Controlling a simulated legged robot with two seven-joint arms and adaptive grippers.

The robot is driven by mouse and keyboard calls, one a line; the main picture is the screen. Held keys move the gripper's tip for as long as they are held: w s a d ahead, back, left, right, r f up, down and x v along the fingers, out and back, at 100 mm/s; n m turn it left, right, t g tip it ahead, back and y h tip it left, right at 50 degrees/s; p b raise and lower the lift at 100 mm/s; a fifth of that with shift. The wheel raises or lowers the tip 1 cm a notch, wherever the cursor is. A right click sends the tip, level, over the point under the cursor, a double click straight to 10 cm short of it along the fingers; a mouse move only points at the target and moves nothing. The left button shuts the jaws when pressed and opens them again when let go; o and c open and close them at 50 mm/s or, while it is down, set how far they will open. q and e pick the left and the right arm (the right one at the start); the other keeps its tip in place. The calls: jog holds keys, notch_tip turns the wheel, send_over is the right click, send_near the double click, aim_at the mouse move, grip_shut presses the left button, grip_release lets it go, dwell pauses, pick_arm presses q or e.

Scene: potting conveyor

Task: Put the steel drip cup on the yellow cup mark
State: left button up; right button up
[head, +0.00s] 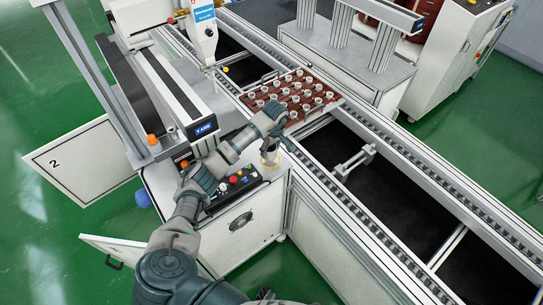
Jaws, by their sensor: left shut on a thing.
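My left arm reaches in from the bottom left. My left gripper (275,138) points down at the near side of the conveyor and is shut on the steel drip cup (269,149), a small pale metal cup. The cup is mostly upright, and the fingers hide part of it. A bit of the yellow cup mark (268,163) shows on the white cabinet top just below the cup. I cannot tell whether the cup touches the surface. My right gripper is not in view.
A control box with coloured buttons (236,183) sits just left of the cup. A red-brown tray (333,101) with several small white cups lies on the conveyor behind the gripper. A dispensing head (203,35) stands at the back left. Cabinet doors stand open at left.

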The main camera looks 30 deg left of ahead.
aim_at(271, 154)
pick_arm(q)
jog(key=f+b, duration=0.1)
jog(key=f, duration=0.2)
jog(key=shift+a+f, duration=0.1)
jog(key=shift+a, duration=0.1)
jog(key=shift+d, duration=0.1)
jog(key=shift+c, duration=0.5)
jog(key=shift+d+r, duration=0.3)
jog(key=shift+d, duration=0.05)
jog(key=shift+d+f, duration=0.1)
jog(key=shift+d, duration=0.05)
jog(key=o, duration=1.2)
jog(key=shift+c, duration=0.2)
jog(key=shift+o, duration=0.5)
jog(key=shift+a+f, duration=0.1)
jog(key=shift+a, duration=0.35)
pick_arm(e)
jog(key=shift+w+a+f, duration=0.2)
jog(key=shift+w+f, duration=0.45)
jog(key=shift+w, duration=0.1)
